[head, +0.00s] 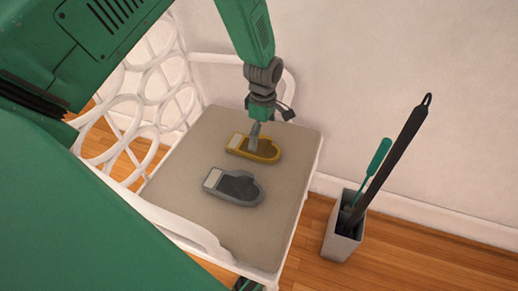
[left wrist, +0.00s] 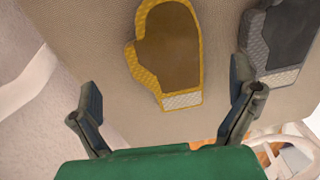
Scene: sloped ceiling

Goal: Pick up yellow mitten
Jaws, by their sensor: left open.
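The yellow mitten (head: 264,152) lies flat on the seat of a white chair, with a brown palm and a pale cuff. In the left wrist view the yellow mitten (left wrist: 168,50) shows beyond the fingers, its cuff toward the gripper. Whether a fingertip touches the mitten I cannot tell. My right gripper is not clearly seen.
A grey mitten (head: 235,187) lies beside the yellow one, nearer me; it also shows in the left wrist view (left wrist: 282,42). The chair seat (head: 262,235) has a white looped frame (head: 160,60) at left. A bin (head: 341,240) with long-handled tools stands on the floor at right.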

